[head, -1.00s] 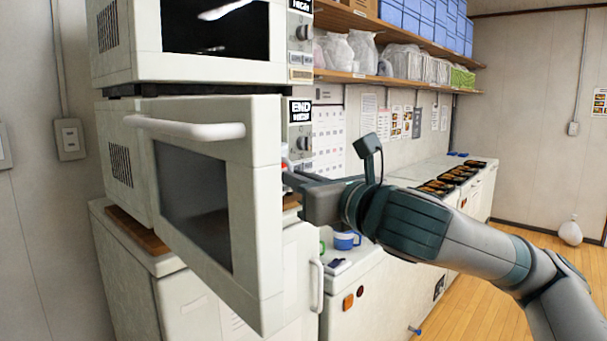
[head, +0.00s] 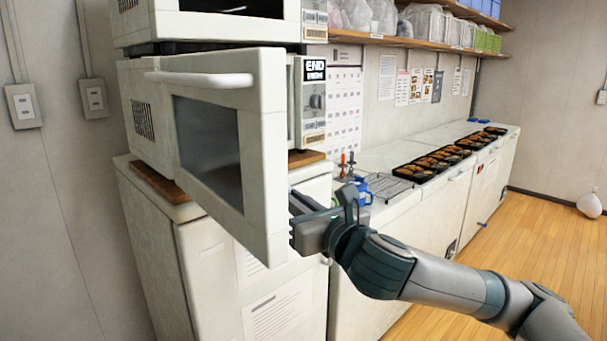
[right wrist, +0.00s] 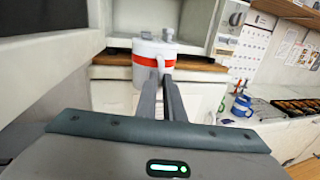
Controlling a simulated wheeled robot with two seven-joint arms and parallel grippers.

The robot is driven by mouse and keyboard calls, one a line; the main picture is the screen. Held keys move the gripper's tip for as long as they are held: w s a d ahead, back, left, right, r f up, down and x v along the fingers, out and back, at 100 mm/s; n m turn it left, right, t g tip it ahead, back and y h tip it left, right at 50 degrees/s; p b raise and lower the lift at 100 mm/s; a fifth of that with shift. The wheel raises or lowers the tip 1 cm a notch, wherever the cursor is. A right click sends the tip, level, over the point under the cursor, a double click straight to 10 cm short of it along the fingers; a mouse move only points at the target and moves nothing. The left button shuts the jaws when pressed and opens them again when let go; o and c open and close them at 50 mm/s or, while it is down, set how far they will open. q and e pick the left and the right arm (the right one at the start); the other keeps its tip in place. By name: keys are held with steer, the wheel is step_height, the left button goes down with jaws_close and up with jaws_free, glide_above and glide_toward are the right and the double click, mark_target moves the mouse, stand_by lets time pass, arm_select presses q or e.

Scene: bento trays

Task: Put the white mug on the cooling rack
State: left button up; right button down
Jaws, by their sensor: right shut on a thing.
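The white mug (right wrist: 146,76) with a red band shows in the right wrist view, between the fingers of my right gripper (right wrist: 166,82). The gripper is shut on it. In the head view this gripper (head: 302,208) is beside the lower edge of the open microwave door, which hides the mug and the fingertips. The wire cooling rack (head: 390,186) lies on the counter beyond the gripper, to its right, and looks empty. My left gripper is in no view.
The open microwave door (head: 263,150) stands close left of the right gripper. A blue mug (head: 362,190) is on the counter by the rack, also in the right wrist view (right wrist: 242,105). Several black food trays (head: 436,163) line the counter farther right.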

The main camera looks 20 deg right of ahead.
steer(key=s+a+f, duration=0.1)
steer(key=s+f, duration=0.1)
steer(key=f, duration=0.6)
steer(key=s+a+f+h, duration=0.1)
steer(key=s+f, duration=0.2)
steer(key=f, duration=0.5)
steer(key=s+a+f+m, duration=0.1)
steer(key=s+a+f, duration=0.1)
steer(key=f, duration=0.6)
steer(key=shift+s+f+h, duration=0.2)
steer(key=shift+s+h, duration=0.2)
steer(key=shift+s, duration=0.2)
